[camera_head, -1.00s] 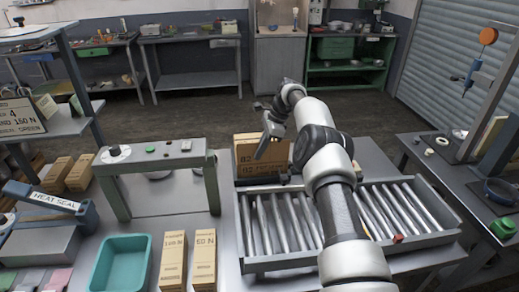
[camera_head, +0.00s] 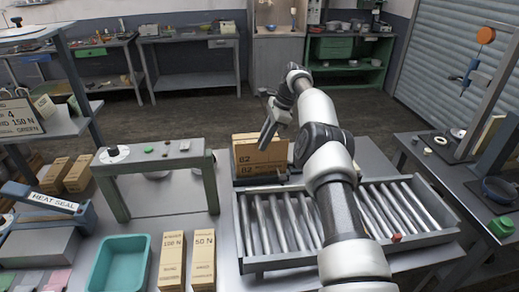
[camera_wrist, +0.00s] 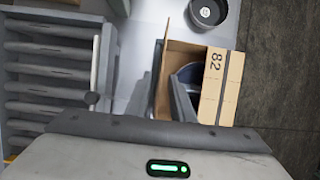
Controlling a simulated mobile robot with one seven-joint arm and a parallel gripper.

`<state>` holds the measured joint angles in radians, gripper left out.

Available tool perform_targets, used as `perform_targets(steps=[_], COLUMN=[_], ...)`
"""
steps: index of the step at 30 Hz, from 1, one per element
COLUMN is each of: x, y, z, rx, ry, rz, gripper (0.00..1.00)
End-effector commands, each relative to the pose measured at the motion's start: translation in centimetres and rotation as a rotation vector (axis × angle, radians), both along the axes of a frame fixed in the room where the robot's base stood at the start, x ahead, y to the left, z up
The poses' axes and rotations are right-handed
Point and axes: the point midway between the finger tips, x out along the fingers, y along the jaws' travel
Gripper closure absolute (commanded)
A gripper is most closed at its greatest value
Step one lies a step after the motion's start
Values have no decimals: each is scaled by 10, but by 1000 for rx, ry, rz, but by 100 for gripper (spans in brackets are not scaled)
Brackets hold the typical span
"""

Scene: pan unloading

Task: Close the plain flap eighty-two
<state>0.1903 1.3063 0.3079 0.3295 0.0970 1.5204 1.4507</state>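The cardboard box marked 82 (camera_head: 245,170) stands behind the roller tray, with a brown panel raised at its top. In the wrist view the box (camera_wrist: 210,108) is partly open, with a dark round shape inside. The panel printed 82 (camera_wrist: 216,64) lies along its right side, and a plain brown flap (camera_wrist: 182,47) shows at the upper edge. My gripper (camera_head: 268,134) is over the box. In the wrist view its grey fingers (camera_wrist: 178,84) look close together at the box's opening, with nothing visible between them. Whether they touch a flap is unclear.
The roller tray (camera_head: 245,232) lies in front of the box, under my arm. A grey stand (camera_head: 212,190) is to the left. A dark round container (camera_wrist: 208,12) stands close to the box in the wrist view. A teal bin (camera_head: 118,264) and two slim cartons are at front left.

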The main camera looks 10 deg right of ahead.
Motion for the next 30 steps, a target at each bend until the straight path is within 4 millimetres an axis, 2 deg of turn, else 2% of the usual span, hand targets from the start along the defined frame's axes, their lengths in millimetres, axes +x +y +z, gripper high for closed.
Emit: perform_targets(steps=[7, 16, 17, 20, 21, 23, 26, 30], x=[-1, -2, -2, -2, -2, -2, -5, -19], y=[-7, -8, -8, -7, -5, -2, 8, 22], z=[17, 20, 20, 24, 30, 42, 73, 124], rx=[0, 0, 0, -3, -7, -18, -51, -113], ry=[-1, -1, -1, -7, -15, -31, -77, -153], rz=[0, 0, 0, 8, 20, 49, 129, 275], gripper=[78, 78, 80, 97, 100, 100, 100, 100])
